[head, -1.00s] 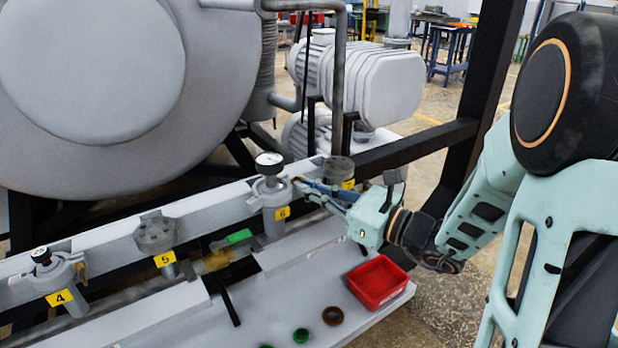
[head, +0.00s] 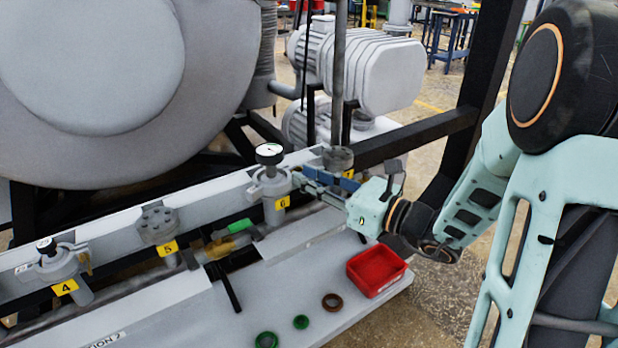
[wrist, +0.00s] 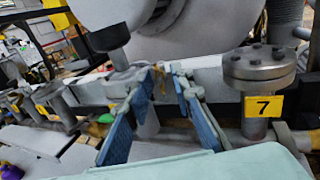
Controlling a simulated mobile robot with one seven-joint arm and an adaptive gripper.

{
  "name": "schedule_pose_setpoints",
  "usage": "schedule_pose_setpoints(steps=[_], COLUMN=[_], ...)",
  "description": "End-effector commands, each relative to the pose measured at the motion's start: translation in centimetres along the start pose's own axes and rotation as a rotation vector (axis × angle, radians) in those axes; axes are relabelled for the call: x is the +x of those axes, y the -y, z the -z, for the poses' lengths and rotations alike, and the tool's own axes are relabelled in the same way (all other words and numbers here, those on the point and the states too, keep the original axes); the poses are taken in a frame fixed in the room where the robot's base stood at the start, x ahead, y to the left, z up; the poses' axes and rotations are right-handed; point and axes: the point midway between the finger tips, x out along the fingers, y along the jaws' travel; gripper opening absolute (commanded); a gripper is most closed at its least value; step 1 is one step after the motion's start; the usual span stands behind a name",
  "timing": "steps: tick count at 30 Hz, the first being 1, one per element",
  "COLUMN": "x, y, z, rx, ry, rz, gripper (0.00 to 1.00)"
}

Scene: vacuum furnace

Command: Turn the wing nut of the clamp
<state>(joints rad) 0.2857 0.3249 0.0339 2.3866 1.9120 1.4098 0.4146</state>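The port 6 fitting (head: 270,185) is a grey flange with a round black-rimmed gauge on top and a clamp (wrist: 124,78) around it. It stands left of my gripper (head: 301,179). In the wrist view a small tan part, apparently the clamp's wing nut (wrist: 159,76), shows between the far ends of the two fingers. My gripper (wrist: 160,82) is open, with blue pads and a clear gap between them. The fingertips reach the clamp's right side; I cannot tell whether they touch it. The nut is hidden in the head view.
Port 7's bolted flange (wrist: 262,68) stands close to the right of the fingers in the wrist view. Ports 5 (head: 158,226) and 4 (head: 59,265) are farther left. A red bin (head: 377,269) and several rings lie on the grey shelf (head: 335,275) below.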

Motion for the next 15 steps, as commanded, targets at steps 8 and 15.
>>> schedule_pose_setpoints(steps=[8,15], x=[-0.1,-2.7], y=[-0.1,0.0], z=[0.1,0.1], rx=[0.000,0.001], ry=[-0.001,-0.002], rz=[-0.002,0.002], gripper=[0.22,0.22])
